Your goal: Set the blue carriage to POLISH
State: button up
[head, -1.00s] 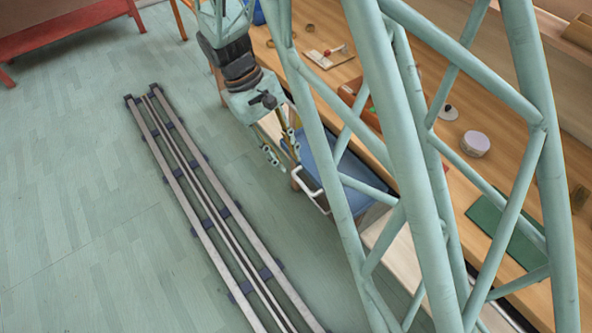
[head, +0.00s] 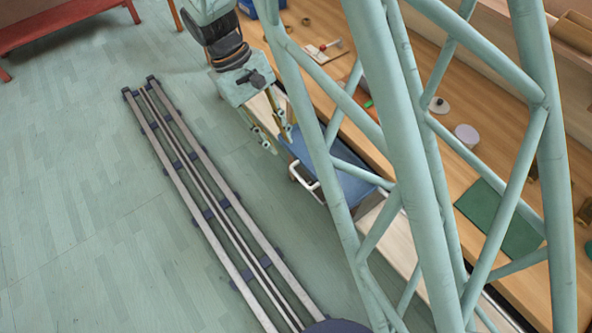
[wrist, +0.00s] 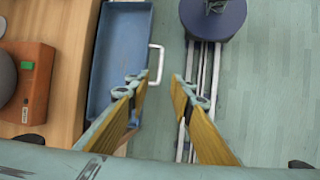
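A blue tray-like part with raised sides and a white bar handle, perhaps the blue carriage, juts out from the bench front in the head view (head: 352,183). In the wrist view the blue part (wrist: 117,60) is left of centre, its handle (wrist: 158,64) on its right side. No POLISH mark is readable. My gripper (head: 274,143) is open and empty, fingers pointing down near the handle's end of the blue part. In the wrist view my gripper (wrist: 159,82) has its fingertips apart, with the handle seen between and beyond them. I cannot tell the height gap. Truss bars hide some of the blue part.
The wooden bench (head: 395,150) bears a green mat (head: 498,218), a pale round lid (head: 466,135) and a small board (head: 325,48). An orange-brown box with a green patch (wrist: 28,85) lies left. Floor rails (head: 205,205) run alongside; open floor lies beyond.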

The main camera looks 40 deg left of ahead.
aim_at(299, 176)
jog(key=shift+b+x, duration=0.35)
jog(key=shift+x, duration=6.55)
grip_shut()
